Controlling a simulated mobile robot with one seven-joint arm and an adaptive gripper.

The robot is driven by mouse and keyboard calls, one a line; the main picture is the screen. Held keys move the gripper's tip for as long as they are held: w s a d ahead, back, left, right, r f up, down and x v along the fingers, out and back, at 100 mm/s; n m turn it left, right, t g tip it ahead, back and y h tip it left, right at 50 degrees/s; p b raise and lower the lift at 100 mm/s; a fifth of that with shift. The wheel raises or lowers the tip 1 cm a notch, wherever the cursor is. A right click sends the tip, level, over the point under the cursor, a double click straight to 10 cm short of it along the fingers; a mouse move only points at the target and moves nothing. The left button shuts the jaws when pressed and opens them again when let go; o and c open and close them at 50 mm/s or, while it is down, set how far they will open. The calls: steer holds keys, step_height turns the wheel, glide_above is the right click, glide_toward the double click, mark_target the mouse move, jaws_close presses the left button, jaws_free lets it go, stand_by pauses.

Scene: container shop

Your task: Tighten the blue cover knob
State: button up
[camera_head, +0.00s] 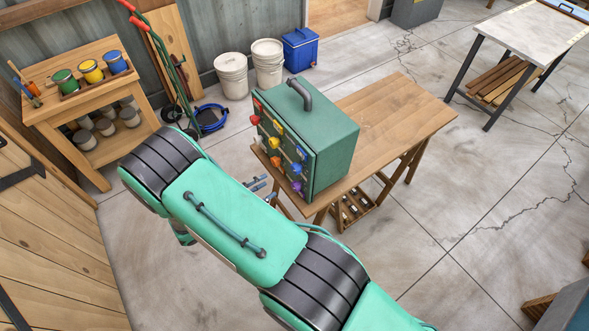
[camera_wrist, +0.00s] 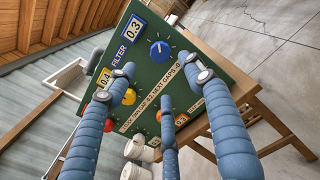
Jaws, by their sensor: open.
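A green box (camera_head: 333,152) with a curved grey pipe on top stands on a wooden table. Its knob face is turned toward my gripper (camera_head: 264,190). In the wrist view a round blue knob (camera_wrist: 160,52) with a white pointer line sits on the green panel (camera_wrist: 205,75), beside a label that seems to read FILTER 0.3. My gripper (camera_wrist: 162,72) is open and empty. Its fingers frame the view, and the blue knob lies beyond the gap between the two upper fingertips, apart from them. Whether the knob is tight cannot be told.
A yellow knob (camera_wrist: 129,97) and a red knob (camera_wrist: 103,97) sit close beside the left finger in the wrist view. The wooden table (camera_head: 400,110) is bare right of the box. Buckets (camera_head: 231,75) and a blue cooler (camera_head: 300,49) stand behind.

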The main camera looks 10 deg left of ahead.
mark_target(293, 170)
steer(key=p+x, duration=0.2)
steer(key=x, duration=1.1)
steer(key=shift+w+d, duration=0.2)
steer(key=shift+d, duration=0.05)
steer(key=c, duration=1.2)
